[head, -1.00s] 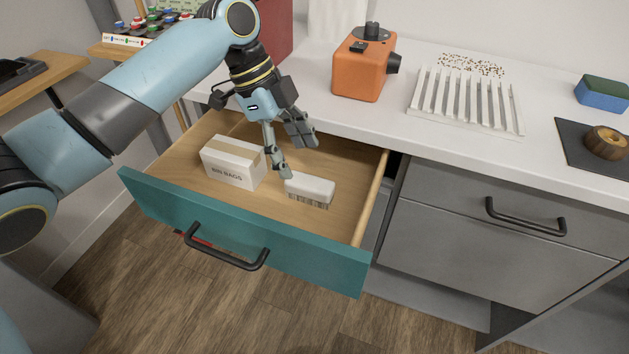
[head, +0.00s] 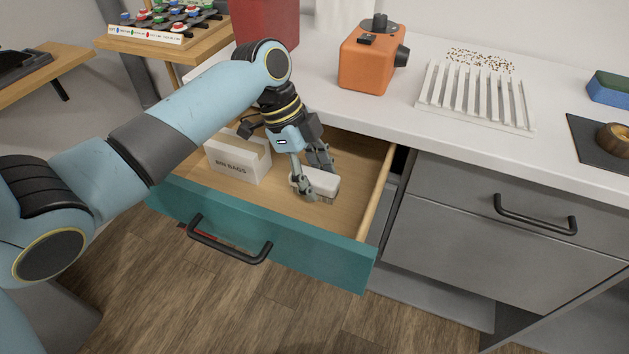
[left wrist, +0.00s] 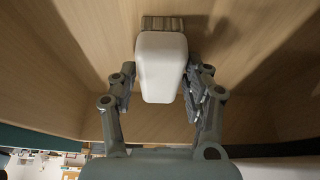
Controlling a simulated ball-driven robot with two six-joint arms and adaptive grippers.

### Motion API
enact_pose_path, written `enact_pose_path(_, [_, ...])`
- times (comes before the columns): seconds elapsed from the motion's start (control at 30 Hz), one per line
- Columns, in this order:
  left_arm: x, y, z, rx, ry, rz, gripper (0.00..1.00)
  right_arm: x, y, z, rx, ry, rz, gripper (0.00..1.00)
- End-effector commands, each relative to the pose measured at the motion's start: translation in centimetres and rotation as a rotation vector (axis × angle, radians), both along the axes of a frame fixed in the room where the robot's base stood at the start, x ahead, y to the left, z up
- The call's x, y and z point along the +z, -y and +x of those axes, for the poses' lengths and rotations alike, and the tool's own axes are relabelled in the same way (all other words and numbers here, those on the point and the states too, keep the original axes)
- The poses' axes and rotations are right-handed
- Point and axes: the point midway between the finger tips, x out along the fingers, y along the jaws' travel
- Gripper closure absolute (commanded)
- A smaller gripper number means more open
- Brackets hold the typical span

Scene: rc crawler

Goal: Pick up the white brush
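The white brush (head: 318,181) lies in the open drawer, right of the box, with its bristles partly visible at its right end. In the left wrist view the smooth white back of the brush (left wrist: 162,66) fills the middle, with the bristles at the top. My left gripper (head: 316,178) reaches down over the brush, one finger in front and one behind it. In the left wrist view the fingers of my left gripper (left wrist: 160,92) flank the brush closely; a slim gap shows on the left side, and contact on the right is unclear. My right gripper is out of view.
The bin bags box (head: 235,160) stands in the drawer beside my left arm. The teal drawer front (head: 310,253) and wooden side walls surround the brush. An orange appliance (head: 367,62) and a white slatted rack (head: 470,98) stand on the counter (head: 440,135) behind.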

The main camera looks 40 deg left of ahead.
Motion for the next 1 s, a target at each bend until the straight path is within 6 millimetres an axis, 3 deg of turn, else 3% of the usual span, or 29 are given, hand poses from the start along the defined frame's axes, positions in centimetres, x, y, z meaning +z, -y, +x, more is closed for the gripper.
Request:
enact_pose_path(0.03, [0.0, 0.0, 0.0, 0.000, 0.000, 0.000, 0.59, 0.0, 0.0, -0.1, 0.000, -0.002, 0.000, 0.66])
enact_pose_path(0.3, [0.0, 0.0, 0.0, 0.000, 0.000, 0.000, 0.94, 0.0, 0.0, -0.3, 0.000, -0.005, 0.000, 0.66])
enact_pose_path(0.6, [0.8, 0.0, 0.1, 0.000, 0.003, 0.001, 0.95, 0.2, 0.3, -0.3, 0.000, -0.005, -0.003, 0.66])
enact_pose_path(1.0, [8.5, -0.1, 0.1, -0.002, 0.004, 0.002, 0.95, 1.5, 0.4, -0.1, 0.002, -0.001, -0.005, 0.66])
